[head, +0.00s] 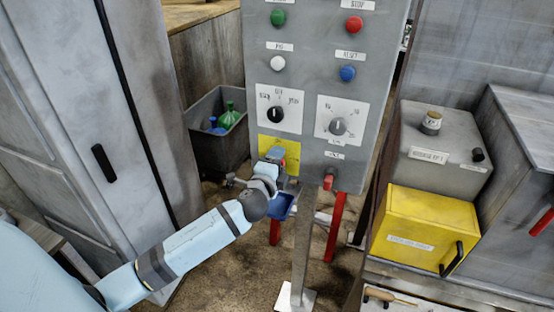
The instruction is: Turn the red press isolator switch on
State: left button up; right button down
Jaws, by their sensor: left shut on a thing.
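The grey control panel (308,100) stands upright in the middle of the head view. The yellow plate (265,143) of the isolator sits at its lower left. My left gripper (276,156) reaches up to this plate from below left and is shut on the red isolator switch. The gripper covers most of the switch, so its angle cannot be read. My right gripper is out of view.
Above the plate are a black selector knob (275,114), a grey knob (338,126) and several push buttons. A grey bin (208,150) with bottles stands behind left; a yellow box (415,228) stands right.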

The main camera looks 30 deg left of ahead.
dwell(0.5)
pick_arm(q)
jog(key=o, duration=0.9)
jog(key=shift+s+d+f, duration=0.1)
jog(key=shift+s+d, duration=0.05)
jog(key=shift+s, duration=0.3)
jog(key=b+v, duration=0.3)
jog(key=v, duration=1)
